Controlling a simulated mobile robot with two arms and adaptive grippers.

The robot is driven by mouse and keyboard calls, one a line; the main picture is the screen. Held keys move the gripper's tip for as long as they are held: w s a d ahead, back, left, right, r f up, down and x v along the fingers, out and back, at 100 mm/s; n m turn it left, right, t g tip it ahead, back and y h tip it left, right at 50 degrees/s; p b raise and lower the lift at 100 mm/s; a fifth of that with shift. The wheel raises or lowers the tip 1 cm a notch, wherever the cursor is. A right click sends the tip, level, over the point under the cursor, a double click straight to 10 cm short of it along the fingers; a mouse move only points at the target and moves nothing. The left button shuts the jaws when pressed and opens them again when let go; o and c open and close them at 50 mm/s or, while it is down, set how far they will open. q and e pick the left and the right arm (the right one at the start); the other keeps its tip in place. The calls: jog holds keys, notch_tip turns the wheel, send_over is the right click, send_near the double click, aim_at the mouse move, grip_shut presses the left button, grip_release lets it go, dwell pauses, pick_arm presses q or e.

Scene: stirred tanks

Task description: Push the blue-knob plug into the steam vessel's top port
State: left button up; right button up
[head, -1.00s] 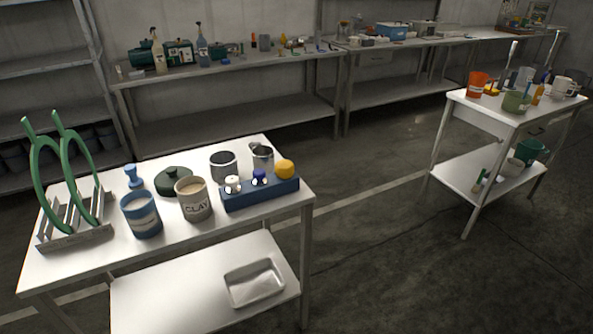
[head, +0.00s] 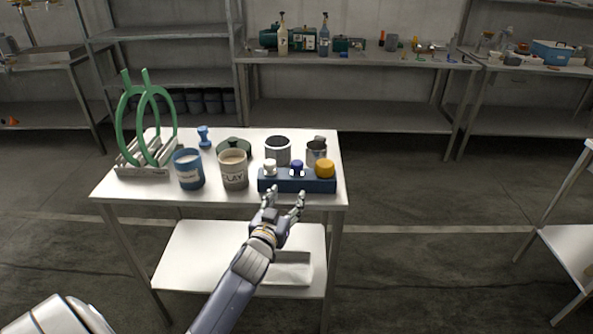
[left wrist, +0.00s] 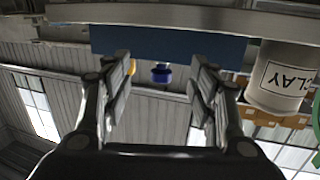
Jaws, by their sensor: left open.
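The blue-knob plug (head: 297,167) stands in the middle of a dark blue block (head: 297,185), between a white knob (head: 270,168) and an orange one (head: 325,168). My left gripper (head: 285,194) is open and empty at the block's front side. In the left wrist view, which is upside down, the blue knob (left wrist: 161,74) shows between the spread fingers, beyond the blue block (left wrist: 170,42). Two metal vessels stand behind the block, a wider one (head: 277,151) and a narrower one (head: 316,152); I cannot tell whether either is the steam vessel. My right gripper is out of view.
A CLAY jar (head: 234,170), a blue jar (head: 188,169), a dark green lid (head: 235,146), a blue stamp-like piece (head: 204,137) and a green-ringed rack (head: 146,130) share the white table (head: 115,190). A tray (head: 290,268) lies on the lower shelf.

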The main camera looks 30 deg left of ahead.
aim_at(295, 168)
pick_arm(q)
jog(key=shift+t, duration=0.5)
jog(key=w+r, duration=0.1)
jog(key=w, duration=0.1)
jog(key=w+a+r+b, duration=0.1)
jog(key=w, duration=0.1)
jog(key=w+a+r+b, duration=0.1)
jog(key=w, duration=0.1)
jog(key=shift+r, duration=0.2)
jog(key=b+x, duration=0.3)
jog(key=x, duration=0.2)
jog(key=shift+a+f, duration=0.1)
jog(key=shift+a, duration=0.05)
jog(key=c, duration=1.2)
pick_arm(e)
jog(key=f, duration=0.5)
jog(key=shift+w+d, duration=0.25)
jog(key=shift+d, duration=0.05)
